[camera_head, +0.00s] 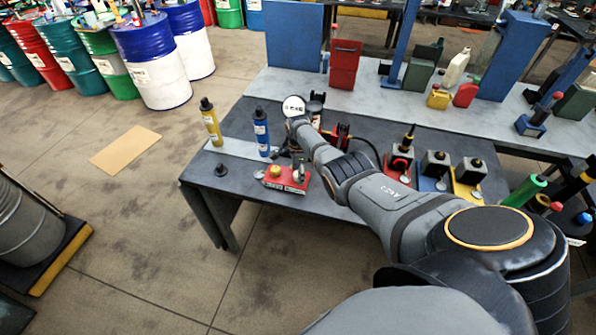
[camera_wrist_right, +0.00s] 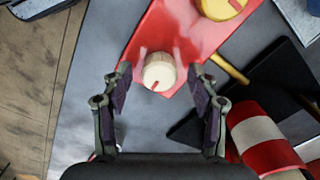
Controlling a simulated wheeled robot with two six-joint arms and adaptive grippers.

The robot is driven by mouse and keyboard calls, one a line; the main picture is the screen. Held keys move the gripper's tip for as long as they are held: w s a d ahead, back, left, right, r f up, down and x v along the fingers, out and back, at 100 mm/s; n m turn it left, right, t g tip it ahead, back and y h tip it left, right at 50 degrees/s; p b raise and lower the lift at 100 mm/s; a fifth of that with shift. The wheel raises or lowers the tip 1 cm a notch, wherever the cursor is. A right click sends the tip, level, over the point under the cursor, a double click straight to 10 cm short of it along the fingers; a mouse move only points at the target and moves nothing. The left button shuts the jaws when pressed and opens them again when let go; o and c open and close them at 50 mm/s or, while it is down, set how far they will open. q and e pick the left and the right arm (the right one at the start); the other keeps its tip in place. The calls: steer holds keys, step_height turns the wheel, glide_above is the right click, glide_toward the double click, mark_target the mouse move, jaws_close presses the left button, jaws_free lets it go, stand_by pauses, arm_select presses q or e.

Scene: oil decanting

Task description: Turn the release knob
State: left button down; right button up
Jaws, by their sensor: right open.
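A red control box (camera_head: 287,180) lies near the front edge of the dark table, with a yellow-based button (camera_head: 275,171) on it. In the right wrist view the box (camera_wrist_right: 185,35) carries a round cream knob (camera_wrist_right: 158,70) with a red line, and a yellow disc (camera_wrist_right: 222,6) with a red mark. I take the cream knob as the release knob. My right gripper (camera_wrist_right: 158,84) is open, its two fingers on either side of the knob's near side, with gaps showing. Contact is not visible. In the head view the right arm partly hides the gripper (camera_head: 296,154). My left gripper is out of view.
A blue bottle (camera_head: 262,135) and a yellow bottle (camera_head: 211,124) stand left of the gripper. A black funnel-like piece (camera_head: 221,170) sits at the table's left. A red-and-white cylinder (camera_wrist_right: 262,135) lies close to the right finger. Several valve blocks stand right of the arm.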

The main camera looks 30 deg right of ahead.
step_height(320, 180, up, 12)
stand_by(0.5)
stand_by(0.3)
